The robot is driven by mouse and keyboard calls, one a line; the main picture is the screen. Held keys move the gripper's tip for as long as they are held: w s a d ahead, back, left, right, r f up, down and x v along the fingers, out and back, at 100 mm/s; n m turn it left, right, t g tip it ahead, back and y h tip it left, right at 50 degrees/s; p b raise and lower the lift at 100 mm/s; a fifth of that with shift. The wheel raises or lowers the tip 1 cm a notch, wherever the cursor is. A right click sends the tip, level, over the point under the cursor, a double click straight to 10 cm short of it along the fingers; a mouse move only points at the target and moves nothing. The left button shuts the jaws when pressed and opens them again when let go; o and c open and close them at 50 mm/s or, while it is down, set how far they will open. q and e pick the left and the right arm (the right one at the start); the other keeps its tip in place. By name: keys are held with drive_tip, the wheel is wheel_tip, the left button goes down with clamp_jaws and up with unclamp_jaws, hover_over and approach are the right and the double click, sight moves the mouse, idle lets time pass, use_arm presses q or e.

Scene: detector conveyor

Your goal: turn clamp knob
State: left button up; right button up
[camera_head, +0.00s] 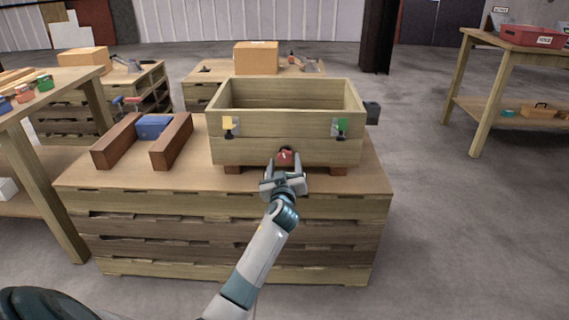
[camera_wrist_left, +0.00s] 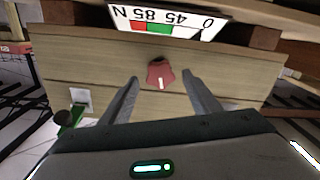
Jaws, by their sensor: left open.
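The clamp knob (camera_head: 285,155) is small and red and sits on the front face of the wooden box (camera_head: 240,150), low and near the middle. My right gripper is not in view.
A dial plate with green, red and white bands (camera_wrist_left: 165,22) shows beside the knob. Brown wooden blocks (camera_head: 172,142) lie left on the bench (camera_head: 130,180). A red-bin table (camera_head: 500,50) stands right.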

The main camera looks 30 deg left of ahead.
use_arm(q)
drive_tip(key=shift+w+a, duration=0.35)
drive_tip(key=shift+w, duration=0.25)
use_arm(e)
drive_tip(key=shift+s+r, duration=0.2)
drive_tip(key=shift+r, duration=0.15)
use_arm(q)
drive_tip(key=c, duration=1.1)
drive_tip(key=shift+o, duration=0.2)
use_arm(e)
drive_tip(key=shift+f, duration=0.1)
